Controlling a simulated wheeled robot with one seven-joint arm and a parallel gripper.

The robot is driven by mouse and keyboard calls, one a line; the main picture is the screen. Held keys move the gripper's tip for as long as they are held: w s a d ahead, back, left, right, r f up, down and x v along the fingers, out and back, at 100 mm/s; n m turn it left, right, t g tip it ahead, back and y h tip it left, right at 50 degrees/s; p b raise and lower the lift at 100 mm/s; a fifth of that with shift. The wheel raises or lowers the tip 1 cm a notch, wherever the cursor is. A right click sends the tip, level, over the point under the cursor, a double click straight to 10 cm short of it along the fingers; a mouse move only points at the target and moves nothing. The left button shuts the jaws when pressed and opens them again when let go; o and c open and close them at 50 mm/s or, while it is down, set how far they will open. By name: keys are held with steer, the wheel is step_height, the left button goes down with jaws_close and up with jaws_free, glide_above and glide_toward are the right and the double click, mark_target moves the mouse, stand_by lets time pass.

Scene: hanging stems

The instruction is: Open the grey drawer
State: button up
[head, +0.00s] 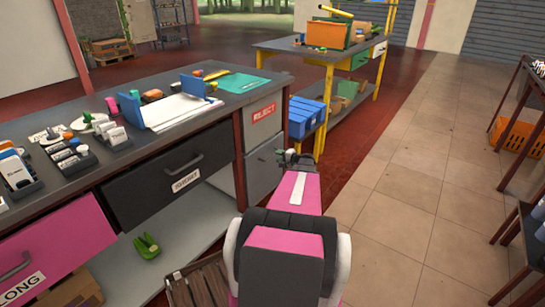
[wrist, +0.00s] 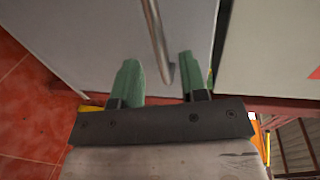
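The grey drawer front (head: 264,172) is at the right end of the workbench, below a light grey front (head: 263,122) labelled REJECT. In the wrist view a flat grey front (wrist: 95,45) fills much of the picture, with a metal bar handle (wrist: 157,40) on it. My gripper (wrist: 161,70) is open. Its two green fingers stand on either side of the handle's end, with a gap visible on both sides. In the head view my gripper (head: 295,160) is close to the grey drawer's right side; its handle is not clear there.
A dark drawer (head: 150,185) and a pink drawer (head: 55,245) labelled LONG are to the left. Blue crates (head: 306,117) stand beyond my gripper, near a yellow-legged table (head: 322,50). The tiled floor (head: 430,180) on the right is clear.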

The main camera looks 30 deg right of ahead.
mark_target(273, 155)
steer(key=shift+x, duration=2.35)
jaws_close()
